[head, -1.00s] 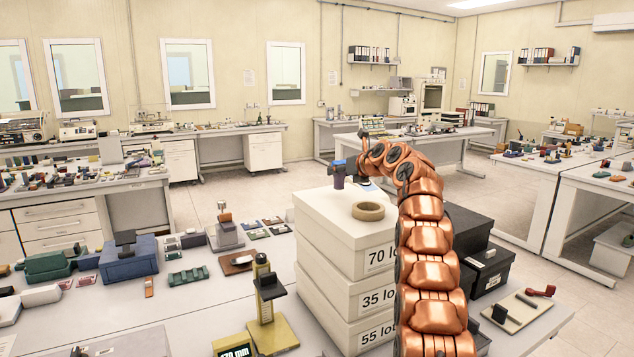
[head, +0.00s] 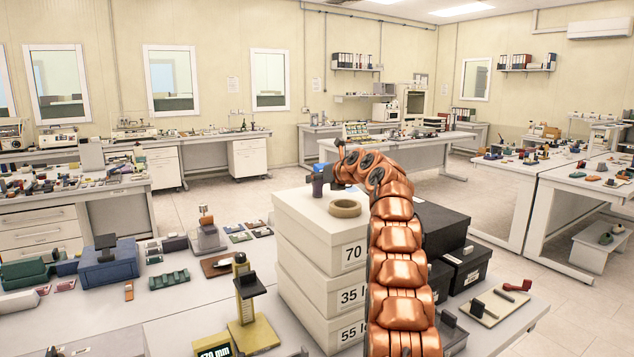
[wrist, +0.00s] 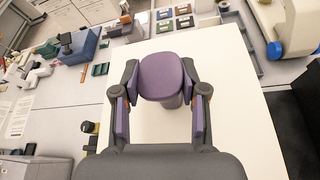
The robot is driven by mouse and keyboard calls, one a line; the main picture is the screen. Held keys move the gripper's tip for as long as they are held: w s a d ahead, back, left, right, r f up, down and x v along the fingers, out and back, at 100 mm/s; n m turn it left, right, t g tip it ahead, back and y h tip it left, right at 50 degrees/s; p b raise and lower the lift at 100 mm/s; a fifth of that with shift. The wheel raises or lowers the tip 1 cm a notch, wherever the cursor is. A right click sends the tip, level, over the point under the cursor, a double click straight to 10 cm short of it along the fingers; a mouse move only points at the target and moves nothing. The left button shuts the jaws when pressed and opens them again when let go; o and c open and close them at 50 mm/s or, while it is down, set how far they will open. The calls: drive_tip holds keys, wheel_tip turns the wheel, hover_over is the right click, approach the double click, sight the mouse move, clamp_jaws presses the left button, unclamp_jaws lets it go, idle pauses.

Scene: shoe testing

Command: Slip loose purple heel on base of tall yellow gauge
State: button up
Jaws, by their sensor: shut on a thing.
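The purple heel (wrist: 160,78) is a rounded block with a flat top. In the wrist view it sits between the two dark fingers of my gripper (wrist: 160,92), which is shut on it. In the head view the heel (head: 317,187) shows as a small dark purple piece at the far left of the top white box, with my gripper (head: 328,178) at its upper part. I cannot tell whether its bottom touches the lid. The tall yellow gauge (head: 241,290) stands upright on the bench, lower and nearer, left of the boxes. Its base (head: 254,336) carries a dark slider above.
A tape roll (head: 345,208) lies on the stacked white boxes (head: 318,262), close to my arm. Black boxes (head: 466,268) stand to the right. A small stand (head: 207,236), a blue box (head: 108,263) and a green block (head: 169,279) lie left of the gauge.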

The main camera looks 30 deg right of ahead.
drive_tip(key=shift+f, duration=0.2)
drive_tip(key=o, duration=1.1)
drive_tip(key=shift+o, duration=0.2)
drive_tip(key=shift+r, duration=0.25)
drive_tip(key=b+v, duration=0.2)
drive_tip(key=v, duration=0.1)
drive_tip(key=shift+f, duration=0.15)
drive_tip(key=shift+b+v, duration=1.9)
drive_tip(key=shift+v, duration=2.7)
drive_tip(key=shift+w, duration=0.1)
